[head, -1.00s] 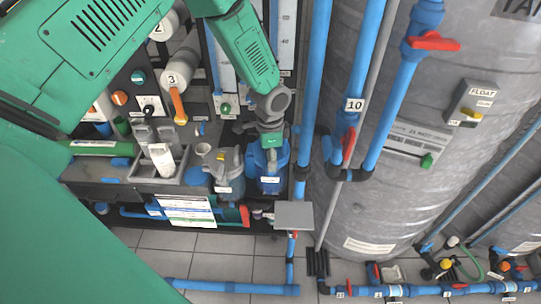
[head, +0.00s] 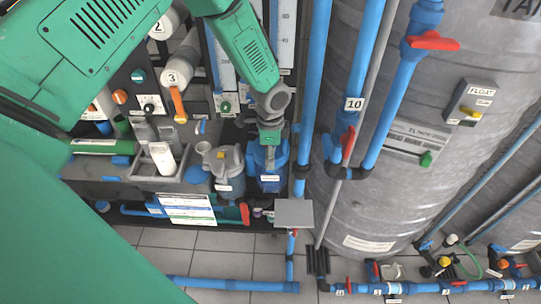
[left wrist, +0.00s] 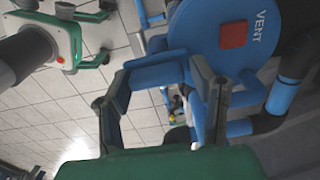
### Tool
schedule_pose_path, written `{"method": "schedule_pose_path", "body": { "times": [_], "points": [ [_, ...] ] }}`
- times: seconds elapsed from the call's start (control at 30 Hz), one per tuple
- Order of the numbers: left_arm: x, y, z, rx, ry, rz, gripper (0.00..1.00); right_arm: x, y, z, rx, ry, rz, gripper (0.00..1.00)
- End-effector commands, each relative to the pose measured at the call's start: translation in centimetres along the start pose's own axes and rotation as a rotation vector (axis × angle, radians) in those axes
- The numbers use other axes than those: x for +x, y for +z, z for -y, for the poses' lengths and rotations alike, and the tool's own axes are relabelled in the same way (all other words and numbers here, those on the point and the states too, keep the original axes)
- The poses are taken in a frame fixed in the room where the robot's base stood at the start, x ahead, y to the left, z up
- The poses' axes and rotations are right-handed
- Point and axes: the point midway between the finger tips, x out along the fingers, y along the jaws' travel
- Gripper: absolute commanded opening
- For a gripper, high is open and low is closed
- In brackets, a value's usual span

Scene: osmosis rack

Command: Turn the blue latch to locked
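The blue housing (head: 268,168) stands at the lower middle of the head view, below my left gripper (head: 268,142). In the left wrist view its round blue lid (left wrist: 225,35) carries the word VENT and a red square. A short blue bar (left wrist: 158,72), which looks like the latch, lies beside the lid. My left gripper (left wrist: 158,85) has its fingers apart, one at either end of this bar. Whether they touch it is unclear. In the head view the wrist and fingers hide the top of the housing. My right gripper is in neither view.
A grey housing (head: 228,172) stands just left of the blue one. A blue vertical pipe (head: 313,90) runs close on the right, before a large grey tank (head: 400,185). A grey plate (head: 293,213) is below. Tiled floor (head: 220,242) lies open in front.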

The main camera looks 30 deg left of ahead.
Motion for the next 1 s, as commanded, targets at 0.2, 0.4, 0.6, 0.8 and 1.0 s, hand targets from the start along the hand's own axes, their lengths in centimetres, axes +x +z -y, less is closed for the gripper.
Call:
{"method": "schedule_pose_path", "body": {
  "times": [0.2, 0.4, 0.6, 0.8, 1.0],
  "points": [
    [0.0, 0.0, -0.1, -0.001, 0.001, 0.001, 0.66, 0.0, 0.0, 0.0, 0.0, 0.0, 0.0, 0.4],
    [-0.5, 0.1, -0.1, -0.002, 0.002, 0.002, 0.66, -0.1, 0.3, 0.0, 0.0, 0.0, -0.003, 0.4],
    [-3.6, 0.0, 0.0, -0.002, 0.0, 0.0, 0.66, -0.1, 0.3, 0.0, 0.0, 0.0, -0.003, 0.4],
    [-8.0, -0.1, 0.1, -0.002, 0.001, -0.001, 0.66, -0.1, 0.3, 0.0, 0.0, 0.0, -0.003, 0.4],
    [-10.9, -0.1, 0.2, -0.002, 0.003, 0.001, 0.66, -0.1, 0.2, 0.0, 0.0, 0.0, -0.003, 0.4]
  ]
}}
